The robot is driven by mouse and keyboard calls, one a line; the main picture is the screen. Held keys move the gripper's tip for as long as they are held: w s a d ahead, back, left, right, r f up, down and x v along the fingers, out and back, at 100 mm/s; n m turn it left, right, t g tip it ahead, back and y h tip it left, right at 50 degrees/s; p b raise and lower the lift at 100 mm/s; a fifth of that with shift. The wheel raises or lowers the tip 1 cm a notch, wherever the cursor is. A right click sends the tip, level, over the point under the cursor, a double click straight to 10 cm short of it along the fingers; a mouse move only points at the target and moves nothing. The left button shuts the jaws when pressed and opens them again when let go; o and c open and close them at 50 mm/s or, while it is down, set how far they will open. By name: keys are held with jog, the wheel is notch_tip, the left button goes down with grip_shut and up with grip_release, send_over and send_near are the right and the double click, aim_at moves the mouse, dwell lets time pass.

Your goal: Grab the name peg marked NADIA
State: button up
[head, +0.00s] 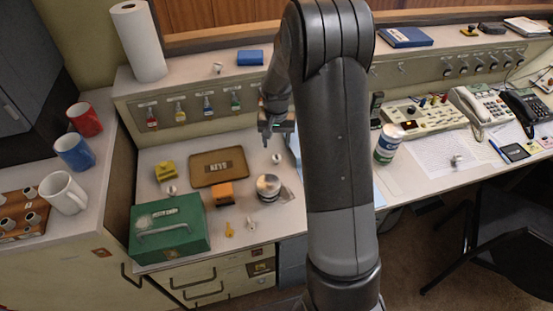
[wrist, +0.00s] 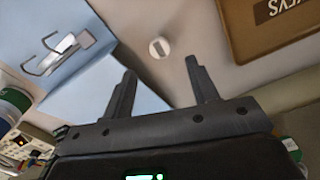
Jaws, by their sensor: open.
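Several small white pegs show in the head view, and I cannot read a name on any of them. One white peg (head: 277,158) stands on the desk just right of the brown tray. In the wrist view a round white peg (wrist: 160,47), seen from above with a dark slot or mark, lies ahead of and between the fingertips, apart from them. Other white pegs are left of the tray (head: 171,190), at the desk front (head: 250,224) and on the shelf (head: 217,69). My gripper (head: 277,135) is open and empty above the desk; its fingers show in the wrist view (wrist: 160,68).
The brown KEYS tray (head: 206,177), orange block (head: 222,194), round metal-topped item (head: 268,188) and green box (head: 168,228) crowd the desk. A blue folder with a clip (wrist: 85,65) is beside the peg in the wrist view. A white-and-green can (head: 387,145) stands right of my arm.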

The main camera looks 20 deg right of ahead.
aim_at(276, 157)
notch_tip(276, 157, down, 9)
jog(key=shift+r, duration=0.1)
dwell(0.4)
jog(key=shift+c, duration=0.3)
jog(key=c, duration=1)
jog(key=shift+r, duration=0.1)
